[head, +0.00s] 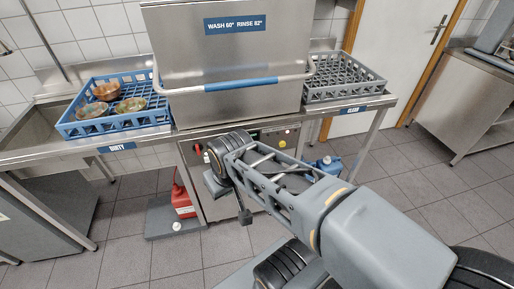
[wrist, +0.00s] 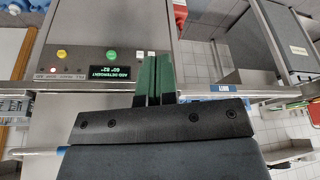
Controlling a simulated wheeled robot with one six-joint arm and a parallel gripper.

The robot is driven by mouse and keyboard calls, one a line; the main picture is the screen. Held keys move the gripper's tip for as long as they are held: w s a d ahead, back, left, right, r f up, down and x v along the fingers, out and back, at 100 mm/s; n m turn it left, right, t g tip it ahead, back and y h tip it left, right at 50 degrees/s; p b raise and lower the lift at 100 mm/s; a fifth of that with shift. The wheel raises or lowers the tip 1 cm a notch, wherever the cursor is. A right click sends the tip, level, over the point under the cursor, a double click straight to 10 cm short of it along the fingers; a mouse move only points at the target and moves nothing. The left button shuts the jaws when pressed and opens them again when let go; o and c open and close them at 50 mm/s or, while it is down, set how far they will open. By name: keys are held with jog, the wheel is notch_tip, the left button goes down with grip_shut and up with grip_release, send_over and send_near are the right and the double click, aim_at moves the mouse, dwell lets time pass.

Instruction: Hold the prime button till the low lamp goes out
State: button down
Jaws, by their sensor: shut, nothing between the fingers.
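A dark display (wrist: 110,72) reads ADD DETERGENT, 60° 82°. In the head view my arm hides part of the panel (head: 290,138).
A yellow button (wrist: 61,54) and green button (wrist: 111,54) are on the panel. The hood (head: 230,60) has a long handle (head: 245,82). A blue rack (head: 112,122) with bowls stands left, a grey rack (head: 345,90) right. A red container (head: 183,202) stands below left, a blue one (head: 328,165) right.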

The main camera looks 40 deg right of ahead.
jog(key=shift+a, duration=0.2)
jog(key=shift+w, duration=0.1)
jog(key=w+d+f+n+t+h+b, duration=0.1)
jog(key=w+d+f+n+h+b, duration=0.2)
jog(key=d+f+b, duration=0.6)
jog(key=w+d+f+n+h+b, duration=0.4)
jog(key=d+f+b, duration=0.4)
jog(key=d+b, duration=0.8)
jog(key=w+d+f+n+t+h+b, duration=0.1)
jog(key=w+d+f+n+h+b, duration=0.3)
jog(key=d+b, duration=0.9)
notch_tip(320, 180, down, 6)
jog(key=w+h+b, duration=0.1)
jog(key=h, duration=0.2)
jog(key=shift+r+t, duration=0.15)
jog(key=shift+t, duration=0.15)
